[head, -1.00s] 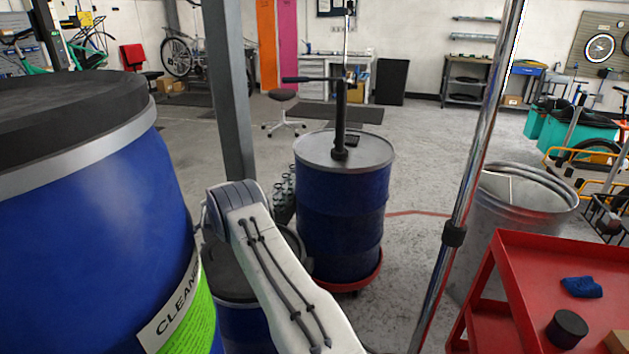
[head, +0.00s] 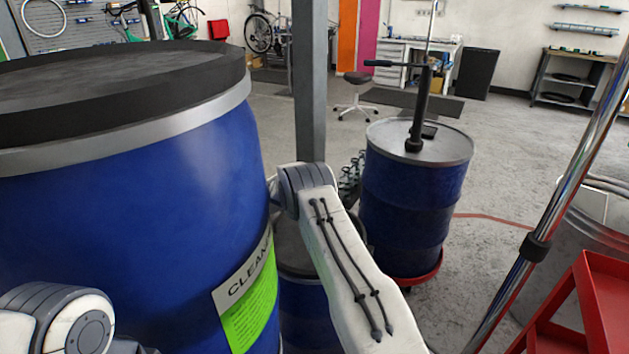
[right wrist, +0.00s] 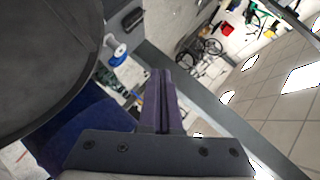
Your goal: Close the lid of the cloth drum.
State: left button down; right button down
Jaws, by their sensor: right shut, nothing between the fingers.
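The large blue drum (head: 120,210) fills the left of the head view. A label reading "CLEAN" (head: 241,278) and a green panel are on its side, and the rest of the label is out of sight round the curve. Its dark lid (head: 110,80) lies across the top above a pale grey band; I cannot tell if it is fully seated. In the right wrist view the dark round lid (right wrist: 45,60) is at the upper left. My right gripper (right wrist: 160,75) is shut and empty to the right of the lid, apart from it in the picture. My left gripper is out of view.
A grey post (head: 310,90) stands behind my right arm. A second blue drum (head: 413,200) with a hand pump stands on a red dolly. A lower dark-topped drum (head: 305,305) is partly hidden by my arm. A red cart (head: 606,300) is at the lower right.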

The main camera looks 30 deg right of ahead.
jog(key=b+v, duration=0.1)
jog(key=v, duration=0.9)
